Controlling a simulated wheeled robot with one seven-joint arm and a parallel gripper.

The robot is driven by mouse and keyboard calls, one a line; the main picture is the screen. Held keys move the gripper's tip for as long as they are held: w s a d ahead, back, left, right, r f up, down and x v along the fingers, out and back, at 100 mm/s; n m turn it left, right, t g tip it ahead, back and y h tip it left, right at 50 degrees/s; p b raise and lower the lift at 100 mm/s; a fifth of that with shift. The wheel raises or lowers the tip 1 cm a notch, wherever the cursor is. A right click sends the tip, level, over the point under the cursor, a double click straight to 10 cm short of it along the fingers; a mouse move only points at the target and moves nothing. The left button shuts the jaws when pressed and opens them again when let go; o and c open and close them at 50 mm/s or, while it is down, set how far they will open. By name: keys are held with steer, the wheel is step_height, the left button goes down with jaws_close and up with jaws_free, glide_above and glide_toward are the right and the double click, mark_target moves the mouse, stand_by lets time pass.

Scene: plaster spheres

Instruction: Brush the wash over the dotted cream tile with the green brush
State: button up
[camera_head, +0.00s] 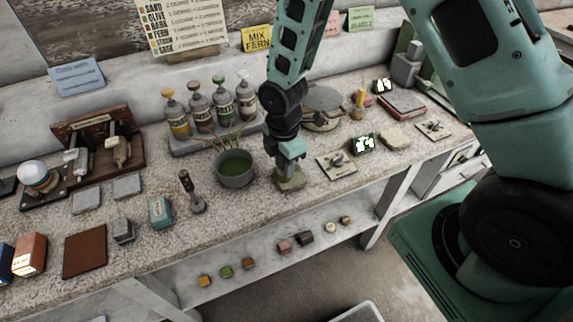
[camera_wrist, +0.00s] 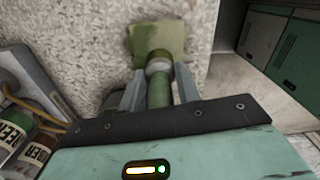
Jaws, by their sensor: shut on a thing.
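My gripper (camera_head: 289,163) points down near the front edge of the worktop, right of the grey bowl of green wash (camera_head: 236,167). In the wrist view my gripper (camera_wrist: 158,88) is shut on the green brush (camera_wrist: 158,92), with a finger on each side of its handle. The brush's pale ferrule and greenish head point at a small square tile (camera_wrist: 176,36). This tile (camera_head: 291,184) lies below my gripper in the head view and looks olive green over its visible face. I see no dots on it. The brush head overlaps the tile; I cannot tell whether it presses on it.
Thin sticks lean from the bowl beside several bottles (camera_head: 200,108) on a tray. A small upright tool (camera_head: 190,192) stands left of the bowl. The worktop's front edge is close.

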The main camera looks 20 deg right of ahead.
steer(key=shift+w, duration=0.3)
steer(key=shift+s, duration=0.1)
steer(key=shift+s, duration=1.8)
steer(key=shift+w, duration=0.1)
steer(key=shift+w+p, duration=0.4)
steer(key=shift+w, duration=1.35)
